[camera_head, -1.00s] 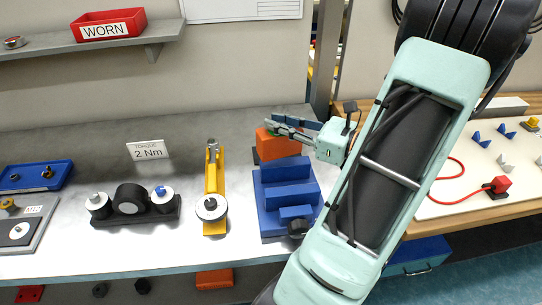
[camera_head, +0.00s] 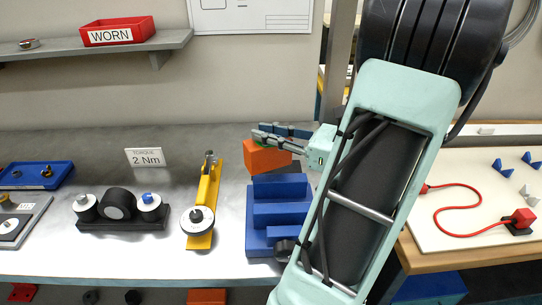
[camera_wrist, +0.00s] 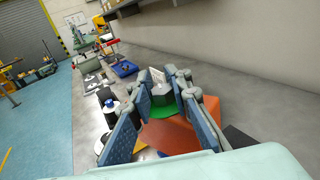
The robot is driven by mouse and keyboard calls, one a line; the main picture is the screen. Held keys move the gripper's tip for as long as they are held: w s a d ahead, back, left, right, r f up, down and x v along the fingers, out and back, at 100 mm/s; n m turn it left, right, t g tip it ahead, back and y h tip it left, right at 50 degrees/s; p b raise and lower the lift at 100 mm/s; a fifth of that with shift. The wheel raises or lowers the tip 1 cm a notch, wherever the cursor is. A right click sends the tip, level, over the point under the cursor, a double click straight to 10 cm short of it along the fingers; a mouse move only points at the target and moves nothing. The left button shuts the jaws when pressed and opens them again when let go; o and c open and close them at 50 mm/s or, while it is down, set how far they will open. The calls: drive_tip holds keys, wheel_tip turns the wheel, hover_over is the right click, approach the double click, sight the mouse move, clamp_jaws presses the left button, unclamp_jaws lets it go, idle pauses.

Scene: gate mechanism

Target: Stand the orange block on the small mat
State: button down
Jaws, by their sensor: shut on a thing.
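My gripper (camera_head: 264,131) is shut on the orange block (camera_head: 266,158), left of my forearm and behind the stepped blue block. In the wrist view, the orange block (camera_wrist: 172,137) lies between the blue-padded fingers. A green patch (camera_wrist: 165,108) shows just past it; I cannot tell what it belongs to. A dark flat patch (camera_wrist: 238,138) right of the orange block may be the small mat. I cannot tell whether the orange block touches the bench.
The stepped blue block (camera_head: 280,212) stands close in front of the orange block. A yellow fixture (camera_head: 203,200) is to its left, then a black holder with rollers (camera_head: 120,218). Bare grey bench (camera_head: 90,160) lies behind these. A shelf (camera_head: 110,48) hangs at the wall.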

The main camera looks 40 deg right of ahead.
drive_tip(key=shift+w+d+f+b, duration=0.25)
drive_tip(key=shift+w+d+f, duration=1.05)
drive_tip(key=shift+d+f, duration=0.6)
drive_tip(key=shift+w+d+f+b, duration=0.3)
drive_tip(key=shift+w+d+f, duration=1.2)
drive_tip(key=shift+f, duration=0.75)
drive_tip(key=shift+w+d+f+b, duration=0.25)
drive_tip(key=shift+w+d+f, duration=0.9)
drive_tip(key=shift+d+f, duration=0.85)
drive_tip(key=shift+a+f, duration=0.1)
drive_tip(key=shift+f, duration=0.1)
drive_tip(key=c, duration=1.8)
unclamp_jaws()
drive_tip(key=shift+f, duration=0.1)
drive_tip(key=v, duration=1.2)
